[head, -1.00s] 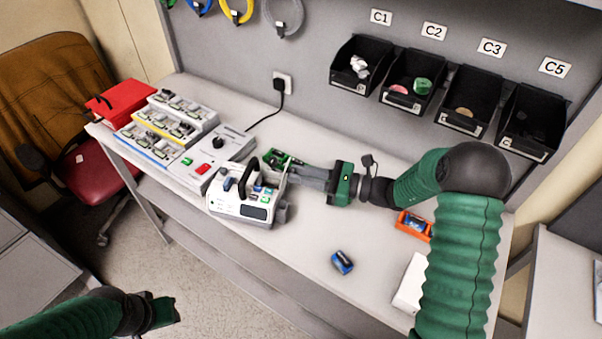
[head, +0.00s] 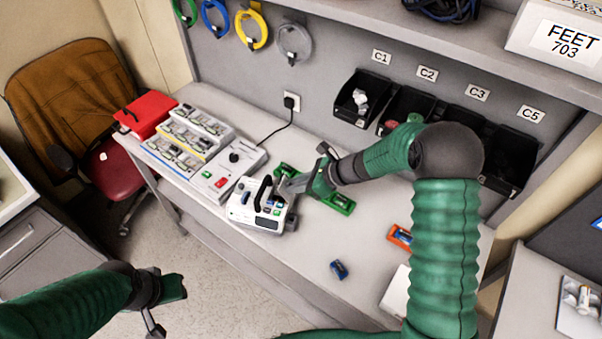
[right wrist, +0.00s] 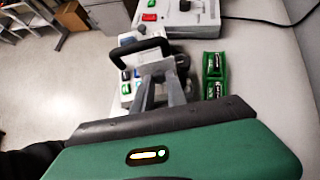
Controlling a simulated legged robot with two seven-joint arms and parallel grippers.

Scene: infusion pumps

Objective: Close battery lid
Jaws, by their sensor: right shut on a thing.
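The white infusion pump (head: 242,213), with a black carry handle and coloured buttons, stands near the front edge of the bench. It also shows in the right wrist view (right wrist: 126,90), partly behind my fingers. My right gripper (head: 284,188) reaches in from the right to the pump's right end. Its grey fingers (right wrist: 160,88) are shut at the pump, apparently on the battery lid, which they and the blur mostly hide. I cannot tell the lid's exact angle. My left gripper (head: 160,308) is at the lower left, away from the bench, and its jaws are unclear.
A blue battery (head: 339,270) and an orange tray (head: 399,237) lie to the right. A grey box with a red switch (head: 228,172) stands left of the pump. Black bins (head: 362,98) hang at the back.

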